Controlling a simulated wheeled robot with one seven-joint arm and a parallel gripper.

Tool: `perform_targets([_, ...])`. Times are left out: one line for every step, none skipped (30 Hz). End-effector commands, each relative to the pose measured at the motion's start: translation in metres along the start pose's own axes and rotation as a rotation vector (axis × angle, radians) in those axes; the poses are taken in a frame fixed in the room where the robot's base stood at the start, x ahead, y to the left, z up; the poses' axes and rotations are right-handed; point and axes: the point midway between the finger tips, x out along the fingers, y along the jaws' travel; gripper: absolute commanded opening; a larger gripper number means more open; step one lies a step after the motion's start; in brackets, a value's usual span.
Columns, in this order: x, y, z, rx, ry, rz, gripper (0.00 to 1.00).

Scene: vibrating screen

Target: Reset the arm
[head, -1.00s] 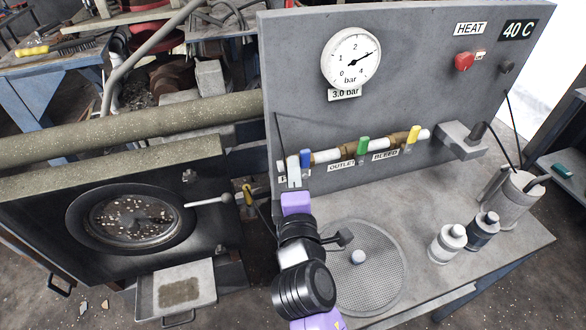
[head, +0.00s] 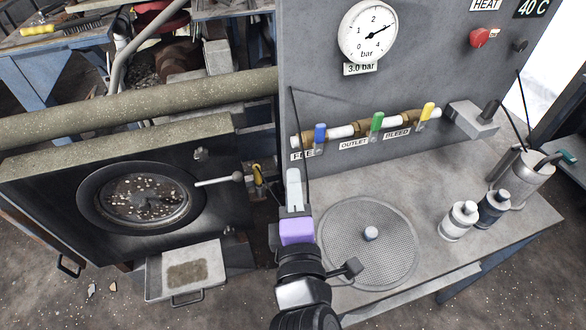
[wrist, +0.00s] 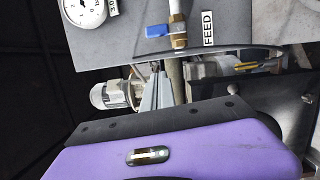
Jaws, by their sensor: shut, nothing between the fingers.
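My gripper (head: 293,178) is shut and empty, pointing up in the head view. It is in front of the grey panel (head: 450,65), below the blue feed valve handle (head: 320,133) and apart from it. My purple wrist section shows just behind the fingers, with the dark arm links at the bottom edge. In the wrist view the purple body fills the lower part, and the fingers (wrist: 155,95) show as narrow grey shapes beyond it. The blue handle also shows in the wrist view (wrist: 158,31), above the fingers.
Green (head: 376,122) and yellow (head: 428,112) handles stand on the pipe. The gauge (head: 368,31) is above them. A round mesh screen (head: 345,270) lies on the bench right of my arm, near canisters (head: 459,221). A machine with a round window (head: 95,235) and a tray (head: 215,282) is left.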

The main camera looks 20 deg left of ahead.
Motion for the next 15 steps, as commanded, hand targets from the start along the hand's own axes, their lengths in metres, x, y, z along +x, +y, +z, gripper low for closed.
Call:
perform_targets([-0.0034, -0.0002, -0.0001, 0.000, 0.000, 0.000, 0.00])
perform_targets([-0.0047, -0.0002, -0.0001, 0.000, 0.000, 0.000, 0.00])
perform_targets([-0.0059, -0.0001, 0.0000, 0.000, 0.000, 0.000, 0.00])
perform_targets([-0.0064, 0.0000, 0.0000, 0.000, 0.000, 0.000, 0.00])
perform_targets([-0.0067, 0.0001, 0.0000, 0.000, 0.000, 0.000, 0.00])
perform_targets([-0.0069, 0.0003, 0.0000, 0.000, 0.000, 0.000, 0.00])
perform_targets([-0.0069, 0.0004, 0.0000, 0.000, 0.000, 0.000, 0.00])
perform_targets([-0.0068, 0.0005, 0.0000, 0.000, 0.000, 0.000, 0.00])
perform_targets([-0.0067, 0.0005, 0.0000, 0.000, 0.000, 0.000, 0.00])
perform_targets([-0.0067, 0.0005, 0.0000, 0.000, 0.000, 0.000, 0.00])
perform_targets([-0.0066, 0.0005, 0.0000, 0.000, 0.000, 0.000, 0.00])
perform_targets([-0.0066, 0.0005, 0.0000, 0.000, 0.000, 0.000, 0.00])
perform_targets([-0.0066, 0.0005, 0.0000, 0.000, 0.000, 0.000, 0.00])
perform_targets([-0.0065, 0.0005, 0.0000, 0.000, 0.000, 0.000, 0.00])
perform_targets([-0.0065, 0.0005, 0.0000, 0.000, 0.000, 0.000, 0.00])
